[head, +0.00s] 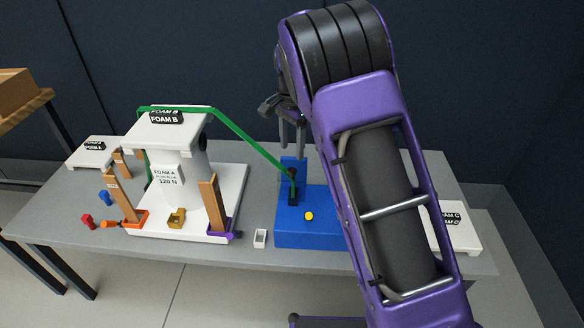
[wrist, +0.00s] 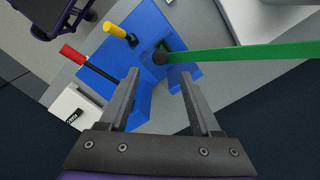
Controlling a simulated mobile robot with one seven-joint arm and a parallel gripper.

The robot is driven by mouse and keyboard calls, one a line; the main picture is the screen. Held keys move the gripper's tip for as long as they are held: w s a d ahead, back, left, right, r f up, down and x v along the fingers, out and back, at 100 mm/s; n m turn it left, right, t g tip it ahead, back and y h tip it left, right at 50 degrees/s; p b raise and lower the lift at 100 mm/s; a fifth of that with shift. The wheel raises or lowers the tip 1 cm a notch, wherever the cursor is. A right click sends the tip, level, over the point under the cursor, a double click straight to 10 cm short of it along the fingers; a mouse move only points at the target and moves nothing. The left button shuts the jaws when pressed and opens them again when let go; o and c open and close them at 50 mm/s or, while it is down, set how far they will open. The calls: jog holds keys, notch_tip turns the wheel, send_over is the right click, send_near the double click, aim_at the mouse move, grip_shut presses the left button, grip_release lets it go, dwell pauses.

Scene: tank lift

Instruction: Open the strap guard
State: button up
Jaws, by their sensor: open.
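A green strap (head: 245,138) runs over the white tank stand's top and down to a blue block (head: 300,228). It also shows in the wrist view (wrist: 240,52). A small black part (head: 292,187) sits at the strap's end against the blue upright; I cannot tell if it is the strap guard. In the wrist view, a dark round knob (wrist: 160,57) is there. The block also carries a yellow-tipped peg (wrist: 115,30) and a red-tipped dark rod (wrist: 72,54). My gripper (head: 292,140) is open and empty above the blue upright, its fingers (wrist: 160,82) on either side of the knob's line.
The white stand (head: 180,116) with FOAM labels is left of the block, with brown posts and orange and purple clamps at its base. A small white box (head: 260,238) stands between. White labelled plates lie at both table ends. My arm hides the table's right part.

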aim_at(292, 170)
notch_tip(292, 170, down, 7)
jog(key=shift+f+b, duration=0.15)
jog(key=shift+b, duration=0.25)
grip_shut()
dwell(1.3)
